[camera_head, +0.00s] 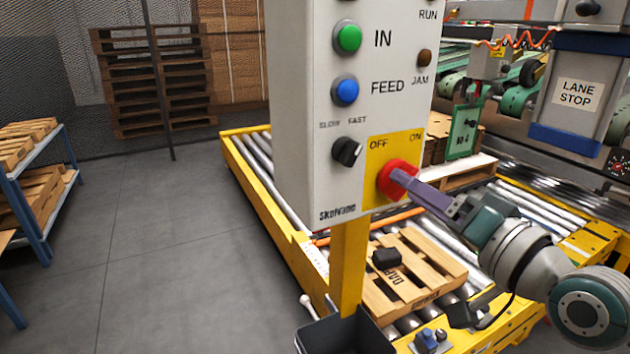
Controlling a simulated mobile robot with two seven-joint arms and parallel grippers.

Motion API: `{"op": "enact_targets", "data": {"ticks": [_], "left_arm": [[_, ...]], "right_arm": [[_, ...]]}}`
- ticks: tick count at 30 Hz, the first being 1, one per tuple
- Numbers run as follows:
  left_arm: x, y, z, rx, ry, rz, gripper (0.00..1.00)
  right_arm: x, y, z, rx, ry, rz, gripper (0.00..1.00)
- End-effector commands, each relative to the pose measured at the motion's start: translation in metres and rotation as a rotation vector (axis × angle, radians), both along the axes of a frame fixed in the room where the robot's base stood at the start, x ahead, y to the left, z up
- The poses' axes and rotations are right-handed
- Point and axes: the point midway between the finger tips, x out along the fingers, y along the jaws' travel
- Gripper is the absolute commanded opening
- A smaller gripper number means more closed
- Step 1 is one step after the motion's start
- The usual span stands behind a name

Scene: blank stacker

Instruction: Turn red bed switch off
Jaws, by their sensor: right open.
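The red switch (391,179) is a round knob on a yellow plate marked OFF at left and ON at right, low on the white control box (297,120). My right gripper (414,187) comes in from the lower right. Its purple fingers are at the knob and overlap its right part. The gripper is open, with its fingertips at or around the knob; whether they touch it, I cannot tell. The fingers hide part of the knob, so which way it points is unclear. My left gripper is not in view.
A yellow post (348,265) carries the box. Behind it runs a roller conveyor with a wooden pallet (440,262).

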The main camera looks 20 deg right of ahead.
Motion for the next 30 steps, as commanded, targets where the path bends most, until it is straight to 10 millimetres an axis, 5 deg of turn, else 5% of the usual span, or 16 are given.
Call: {"op": "enact_targets", "data": {"ticks": [10,23,30], "left_arm": [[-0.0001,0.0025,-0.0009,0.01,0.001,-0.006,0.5],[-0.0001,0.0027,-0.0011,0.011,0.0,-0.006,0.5],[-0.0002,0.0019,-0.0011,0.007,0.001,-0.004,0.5]], "right_arm": [[0.0039,0.0004,-0.0001,0.0,0.001,0.0,0.49],[0.0037,0.0004,0.0,0.0,0.001,0.001,0.01],[0.0037,0.0004,0.0,0.0,0.001,0.001,0.0]]}}
